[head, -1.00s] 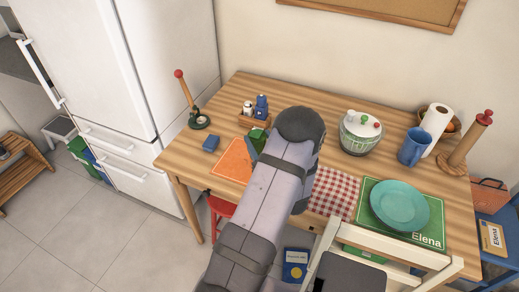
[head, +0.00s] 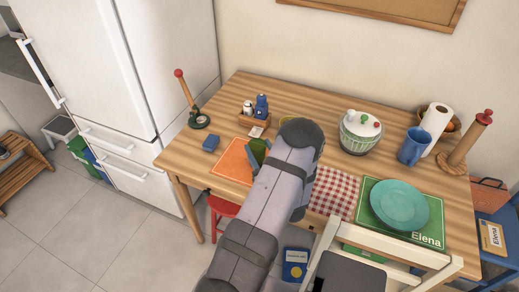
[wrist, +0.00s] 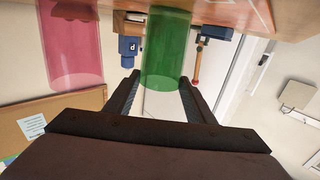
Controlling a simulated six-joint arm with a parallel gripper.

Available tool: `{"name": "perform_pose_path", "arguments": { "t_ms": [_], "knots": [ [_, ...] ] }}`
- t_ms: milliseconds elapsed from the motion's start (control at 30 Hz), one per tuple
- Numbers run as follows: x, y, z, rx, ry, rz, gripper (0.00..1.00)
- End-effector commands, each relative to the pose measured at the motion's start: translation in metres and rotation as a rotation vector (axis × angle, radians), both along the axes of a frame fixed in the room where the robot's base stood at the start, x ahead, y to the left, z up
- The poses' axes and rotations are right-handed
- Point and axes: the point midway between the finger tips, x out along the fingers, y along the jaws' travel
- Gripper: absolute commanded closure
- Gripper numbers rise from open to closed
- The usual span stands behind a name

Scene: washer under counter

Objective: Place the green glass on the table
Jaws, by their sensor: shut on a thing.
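A green glass (head: 259,149) is in my gripper, over the orange placemat (head: 234,160) at the left part of the wooden table (head: 180,158). In the wrist view the green glass (wrist: 166,48) stands between the two fingers of my gripper (wrist: 158,90), which is shut on it. That view is upside down, with the table (wrist: 225,12) along its top edge. I cannot tell whether the glass's base touches the table. In the head view my arm hides most of the gripper.
A pink glass (wrist: 70,45) is beside the green one in the wrist view. A red-checked cloth (head: 334,192), a teal plate (head: 399,206), and a salad spinner (head: 360,132) are right of my arm.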

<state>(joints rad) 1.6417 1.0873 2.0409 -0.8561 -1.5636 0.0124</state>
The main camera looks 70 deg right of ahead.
Motion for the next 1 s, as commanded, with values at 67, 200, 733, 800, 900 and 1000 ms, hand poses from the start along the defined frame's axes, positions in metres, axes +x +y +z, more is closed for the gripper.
{"name": "perform_pose_path", "arguments": {
  "t_ms": [67, 200, 733, 800, 900, 1000],
  "knots": [
    [0.0, 0.0, 0.0, 0.0, 0.0, 0.0, 0.36],
    [0.0, 0.0, 0.0, 0.001, 0.001, 0.0, 0.32],
    [-0.021, 0.019, 0.001, 0.002, -0.001, -0.004, 0.32],
    [-0.029, 0.026, 0.001, 0.001, 0.0, -0.005, 0.32],
    [-0.038, 0.036, 0.001, 0.001, -0.001, -0.005, 0.32],
    [-0.046, 0.044, 0.001, 0.001, 0.001, -0.004, 0.32]
  ]
}}
